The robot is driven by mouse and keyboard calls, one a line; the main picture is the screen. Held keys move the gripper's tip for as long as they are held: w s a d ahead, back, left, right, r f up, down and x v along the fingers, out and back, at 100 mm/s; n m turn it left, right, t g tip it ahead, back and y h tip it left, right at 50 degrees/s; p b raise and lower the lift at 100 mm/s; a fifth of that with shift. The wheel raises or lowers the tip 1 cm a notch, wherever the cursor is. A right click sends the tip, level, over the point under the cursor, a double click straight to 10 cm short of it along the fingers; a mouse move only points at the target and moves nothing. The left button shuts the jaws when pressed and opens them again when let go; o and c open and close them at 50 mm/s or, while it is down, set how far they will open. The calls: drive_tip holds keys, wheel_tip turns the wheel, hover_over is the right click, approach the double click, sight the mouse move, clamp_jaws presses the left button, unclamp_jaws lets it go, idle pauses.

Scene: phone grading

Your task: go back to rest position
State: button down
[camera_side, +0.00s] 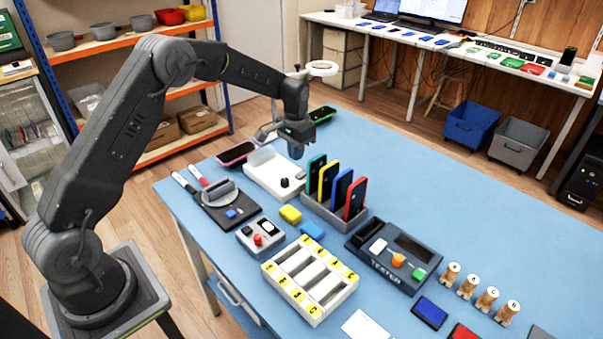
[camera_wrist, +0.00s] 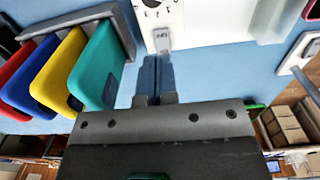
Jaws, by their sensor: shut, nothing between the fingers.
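In the wrist view the teal phone (camera_wrist: 97,66) is close to the left of the fingers.
A tester box (camera_side: 393,255), a sorting tray with yellow labels (camera_side: 309,280), a small grey box with a red button (camera_side: 261,238) and several lettered wooden pegs (camera_side: 468,287) stand nearer. The table's right side is clear.

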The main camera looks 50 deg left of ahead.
drive_tip(key=shift+r, duration=0.3)
drive_tip(key=s+d+r+t, duration=0.1)
drive_tip(key=s+d+r, duration=0.2)
drive_tip(key=s+r, duration=0.4)
drive_tip(key=s+d+r+t, duration=0.1)
drive_tip(key=s+d+r, duration=0.35)
drive_tip(key=r, duration=0.55)
drive_tip(key=s+d+r+t, duration=0.1)
drive_tip(key=s+d, duration=0.1)
drive_tip(key=s, duration=0.9)
drive_tip(key=s+d+t, duration=0.2)
drive_tip(key=s, duration=0.8)
drive_tip(key=shift+s+r+t, duration=0.3)
drive_tip(key=shift+s+r, duration=0.05)
drive_tip(key=shift+r, duration=0.05)
drive_tip(key=shift+d, duration=0.1)
